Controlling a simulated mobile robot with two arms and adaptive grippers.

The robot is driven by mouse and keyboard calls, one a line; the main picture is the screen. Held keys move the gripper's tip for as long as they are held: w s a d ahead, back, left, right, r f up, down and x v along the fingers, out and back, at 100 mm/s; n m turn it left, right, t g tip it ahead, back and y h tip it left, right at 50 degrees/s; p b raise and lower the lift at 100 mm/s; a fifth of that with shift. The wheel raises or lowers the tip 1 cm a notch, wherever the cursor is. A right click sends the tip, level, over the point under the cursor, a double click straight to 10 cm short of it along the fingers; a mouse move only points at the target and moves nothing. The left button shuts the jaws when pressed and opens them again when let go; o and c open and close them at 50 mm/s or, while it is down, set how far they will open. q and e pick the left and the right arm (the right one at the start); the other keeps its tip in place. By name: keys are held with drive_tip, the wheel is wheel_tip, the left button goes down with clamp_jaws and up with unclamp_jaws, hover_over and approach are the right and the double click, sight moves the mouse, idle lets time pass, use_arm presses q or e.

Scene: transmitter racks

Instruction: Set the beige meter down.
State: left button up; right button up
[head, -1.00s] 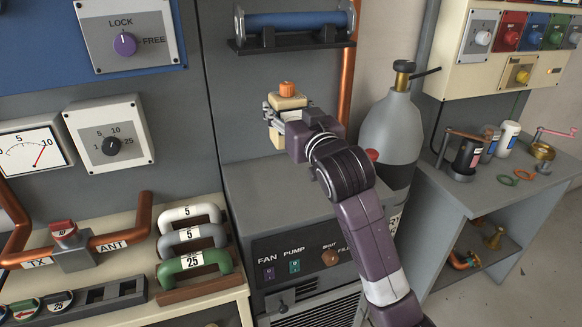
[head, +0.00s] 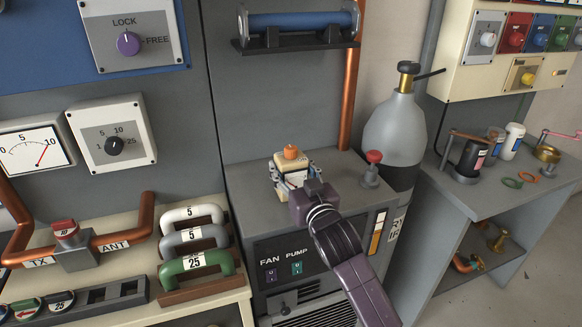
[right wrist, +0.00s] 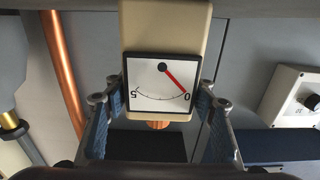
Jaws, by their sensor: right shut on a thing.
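The beige meter (head: 288,163) is upright, with an orange knob on top, over the top of the grey cabinet (head: 250,205). My right gripper (head: 292,178) is shut on its sides. In the right wrist view the meter (right wrist: 165,28) appears upside down, its white dial with a red needle at 0 between the two fingers (right wrist: 160,108). The meter's lower end is hidden or out of frame, so I cannot tell whether it touches the cabinet top. My left gripper is not in view.
A red-knobbed valve (head: 373,165) stands on the cabinet's right end. A shelf with a blue cylinder (head: 300,21) is on the panel above. A grey gas bottle (head: 395,130) stands to the right. The cabinet top around the meter is largely clear.

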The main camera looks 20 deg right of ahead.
drive_tip(key=shift+r, duration=0.15)
drive_tip(key=o, duration=1.5)
drive_tip(key=shift+f, duration=0.2)
drive_tip(key=shift+r, duration=0.15)
drive_tip(key=shift+s, duration=0.25)
drive_tip(key=s, duration=0.5)
drive_tip(key=s+b, duration=0.1)
drive_tip(key=s, duration=0.5)
drive_tip(key=shift+s+d, duration=0.2)
drive_tip(key=shift+s, duration=0.1)
